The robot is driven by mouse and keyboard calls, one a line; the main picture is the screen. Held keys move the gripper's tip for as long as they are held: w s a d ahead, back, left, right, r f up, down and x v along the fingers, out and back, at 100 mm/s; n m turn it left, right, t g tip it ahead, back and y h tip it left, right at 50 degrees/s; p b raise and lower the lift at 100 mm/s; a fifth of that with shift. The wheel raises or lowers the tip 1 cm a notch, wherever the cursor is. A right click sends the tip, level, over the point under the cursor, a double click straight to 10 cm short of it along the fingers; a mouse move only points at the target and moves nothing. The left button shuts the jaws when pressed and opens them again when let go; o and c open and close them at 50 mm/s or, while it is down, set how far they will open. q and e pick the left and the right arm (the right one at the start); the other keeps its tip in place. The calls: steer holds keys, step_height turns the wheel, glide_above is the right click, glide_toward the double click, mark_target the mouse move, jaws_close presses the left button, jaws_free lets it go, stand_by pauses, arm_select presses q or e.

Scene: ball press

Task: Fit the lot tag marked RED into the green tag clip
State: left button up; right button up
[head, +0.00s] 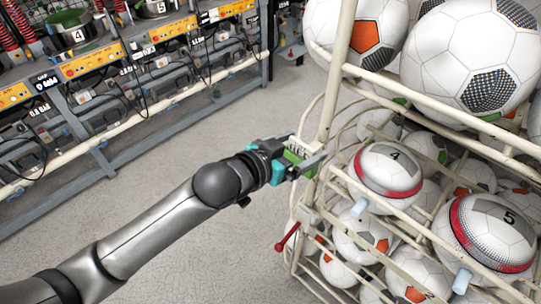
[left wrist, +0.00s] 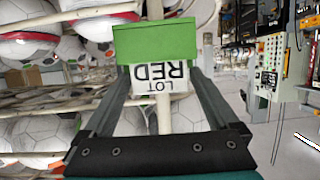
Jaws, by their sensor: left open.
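The green tag clip (left wrist: 155,42) is in front of my left gripper, near a cream post of the ball cage. The white lot tag (left wrist: 158,80) reads LOT RED, upside down in the left wrist view. Its upper edge meets the clip's lower edge; how deep it sits inside is hidden. My left gripper (head: 304,160) is open, with one finger on each side of the tag and gaps showing between. In the head view the green clip (head: 293,157) shows partly behind the fingers; the tag is hard to make out. My right gripper is not in view.
The cream wire ball cage (head: 330,70) full of footballs stands close to my gripper on the right. A red lever (head: 288,237) sticks out low on it. A press bench (head: 100,140) runs along the back left. The grey floor between is clear.

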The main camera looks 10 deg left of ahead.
arm_select(q)
steer(key=v, duration=1.5)
steer(key=shift+p, duration=0.3)
steer(key=shift+w, duration=0.1)
steer(key=a+f+n+g+y+b, duration=0.15)
steer(key=a+f+b, duration=0.3)
steer(key=f, duration=0.95)
steer(key=a+f+n+y+b, duration=0.1)
steer(key=a+f+y+b, duration=0.35)
steer(key=f, duration=1.05)
steer(key=a+f+n+g+y+b, duration=0.15)
steer(key=a+f, duration=0.45)
steer(key=f, duration=0.8)
steer(key=s+d+f+g+b, duration=0.2)
steer(key=s+f+b, duration=0.3)
steer(key=s+f, duration=1)
steer(key=s+d+f+g+b, duration=0.2)
steer(key=s+f+g+b, duration=0.2)
steer(key=s+f, duration=1.1)
steer(key=shift+s+d+n+g+y+b, duration=0.2)
steer(key=shift+d+n+g+y+b, duration=0.2)
steer(key=shift+g, duration=0.3)
